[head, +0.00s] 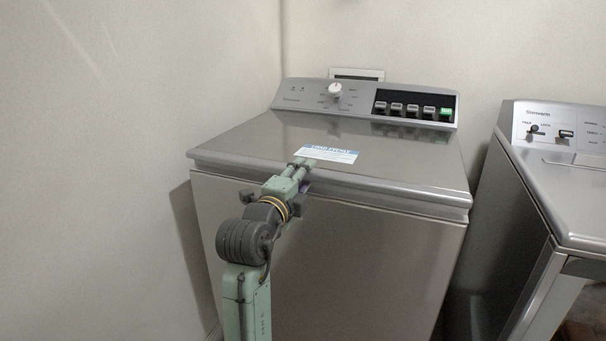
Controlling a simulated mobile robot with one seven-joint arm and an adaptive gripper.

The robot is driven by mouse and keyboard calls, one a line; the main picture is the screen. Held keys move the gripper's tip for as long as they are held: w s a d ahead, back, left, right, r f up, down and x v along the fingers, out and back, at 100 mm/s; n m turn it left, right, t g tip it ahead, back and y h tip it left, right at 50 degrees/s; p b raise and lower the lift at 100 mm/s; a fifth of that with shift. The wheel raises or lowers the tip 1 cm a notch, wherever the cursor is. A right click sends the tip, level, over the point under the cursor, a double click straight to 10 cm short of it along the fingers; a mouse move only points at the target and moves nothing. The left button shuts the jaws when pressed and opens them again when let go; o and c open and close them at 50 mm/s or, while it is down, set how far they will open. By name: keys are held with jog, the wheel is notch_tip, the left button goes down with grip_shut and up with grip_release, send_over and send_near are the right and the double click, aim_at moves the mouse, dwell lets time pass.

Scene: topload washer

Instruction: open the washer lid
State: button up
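The grey metal washer (335,254) stands in the middle of the head view. Its lid (235,138) is down and flat, with a blue and white label (327,153) near the front edge. My gripper (306,163) is at the lid's front edge, just left of the middle, with its tips by the label. I cannot tell whether it touches the lid. The fingers are small in the picture, and I cannot tell how far apart they are.
The washer's control panel (310,95) rises at the back, with a white knob (335,90) and a row of buttons. A second grey appliance (575,195) stands close on the right. A bare wall (120,130) is on the left, with a narrow gap beside the washer.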

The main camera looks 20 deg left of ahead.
jog(key=shift+w, duration=0.15)
jog(key=shift+c, duration=0.4)
grip_shut()
dwell(0.5)
